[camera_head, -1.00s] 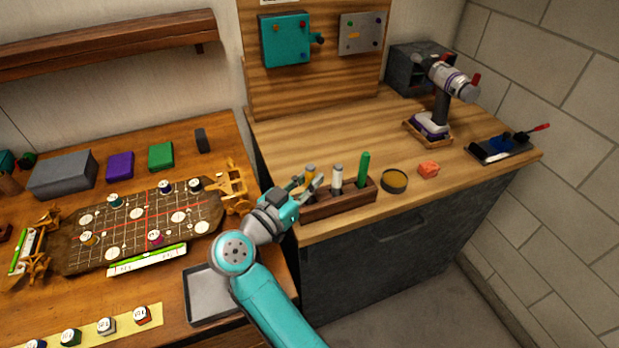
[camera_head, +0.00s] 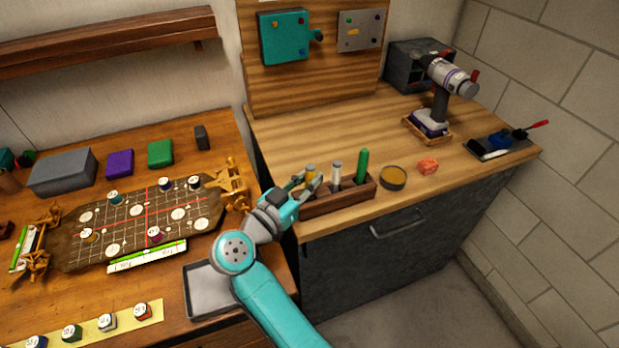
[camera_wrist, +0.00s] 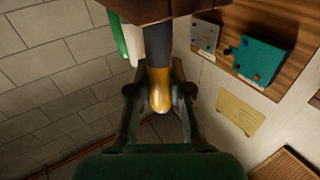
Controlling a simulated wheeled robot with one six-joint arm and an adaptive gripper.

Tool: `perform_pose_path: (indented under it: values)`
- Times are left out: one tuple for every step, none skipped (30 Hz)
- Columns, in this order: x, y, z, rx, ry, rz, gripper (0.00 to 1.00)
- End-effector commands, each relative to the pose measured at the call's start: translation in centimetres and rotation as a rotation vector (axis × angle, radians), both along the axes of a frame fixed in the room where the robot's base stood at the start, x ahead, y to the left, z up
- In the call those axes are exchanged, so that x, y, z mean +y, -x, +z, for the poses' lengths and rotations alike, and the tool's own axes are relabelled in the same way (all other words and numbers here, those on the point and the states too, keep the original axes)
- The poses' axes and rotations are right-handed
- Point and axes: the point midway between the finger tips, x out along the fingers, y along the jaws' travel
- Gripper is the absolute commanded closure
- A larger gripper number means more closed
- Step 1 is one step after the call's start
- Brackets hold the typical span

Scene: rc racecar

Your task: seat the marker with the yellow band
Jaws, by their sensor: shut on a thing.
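The marker with yellow (camera_head: 310,171) stands at the left end of the dark wooden rack (camera_head: 352,197) on the workbench. In the wrist view the marker (camera_wrist: 158,88) has a rounded yellow end and a dark grey shaft running to the rack block (camera_wrist: 150,9). How deep its foot sits is hidden. My gripper (camera_head: 306,184) is shut on the yellow end, one finger on each side; it also shows in the wrist view (camera_wrist: 160,98). A white-topped marker (camera_head: 337,172) and a taller green marker (camera_head: 362,166) stand in the rack to the right.
A round tin (camera_head: 393,178) and an orange-red block (camera_head: 428,167) lie right of the rack. A drill (camera_head: 438,100) stands farther back. A game board (camera_head: 140,223) and an empty grey tray (camera_head: 208,290) are on the left table. The bench behind the rack is clear.

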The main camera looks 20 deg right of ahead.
Motion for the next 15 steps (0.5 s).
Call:
perform_pose_path:
  values:
    - [-0.2, 0.03, -2.05, 0.044, 0.018, -0.004, 1.0]
    - [-0.21, 0.03, -2.05, 0.044, 0.018, -0.004, 1.0]
    - [-0.22, 0.03, -2.05, 0.044, 0.018, -0.005, 1.0]
    - [-0.22, 0.03, -2.05, 0.044, 0.018, -0.005, 1.0]
    - [-0.23, 0.04, -2.05, 0.044, 0.018, -0.005, 1.0]
    - [-0.23, 0.04, -2.04, 0.044, 0.018, -0.005, 1.0]
    - [-0.24, 0.03, -2.03, 0.044, 0.018, -0.005, 1.0]
    - [-0.24, 0.03, -2.0, 0.044, 0.018, -0.005, 1.0]
    - [-0.25, 0.03, -1.94, 0.044, 0.018, -0.006, 1.0]
    - [-0.25, 0.04, -1.88, 0.044, 0.018, -0.006, 1.0]
    - [-0.26, 0.03, -1.81, 0.044, 0.017, -0.006, 1.0]
    - [-0.27, 0.03, -1.7, 0.044, 0.018, -0.006, 1.0]
    - [-0.27, 0.04, -1.61, 0.044, 0.018, -0.006, 1.0]
    - [-0.26, 0.03, -1.51, 0.044, 0.018, -0.006, 1.0]
    - [-0.26, 0.03, -1.37, 0.044, 0.018, -0.006, 1.0]
